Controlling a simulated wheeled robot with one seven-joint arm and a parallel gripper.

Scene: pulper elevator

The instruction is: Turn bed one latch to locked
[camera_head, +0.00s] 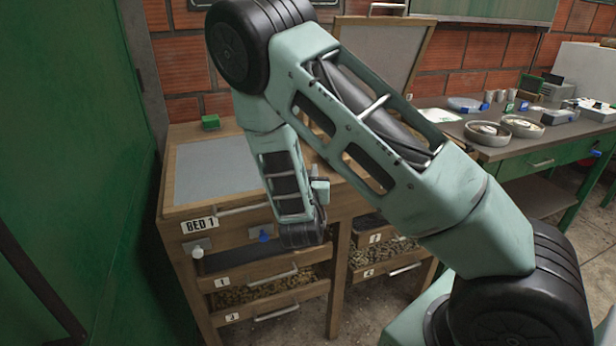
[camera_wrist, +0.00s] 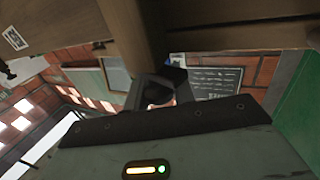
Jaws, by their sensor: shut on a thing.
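The bed one cabinet (camera_head: 178,200) is wooden, with a grey top panel and a "BED 1" label (camera_head: 200,225) on its front. A blue knob (camera_head: 264,236) and a pale fitting with a white knob (camera_head: 197,252) sit on the front below the top. I cannot tell which of these is the latch or how it is turned. In the head view my arm covers my gripper at the cabinet front. In the wrist view my gripper (camera_wrist: 160,88) is close to the wooden frame (camera_wrist: 75,28). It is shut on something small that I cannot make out.
Drawers of brown granular material (camera_head: 270,297) are below the front, with metal handles. A green wall (camera_head: 70,150) closes the left. A bench (camera_head: 540,158) with round dishes stands at the right.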

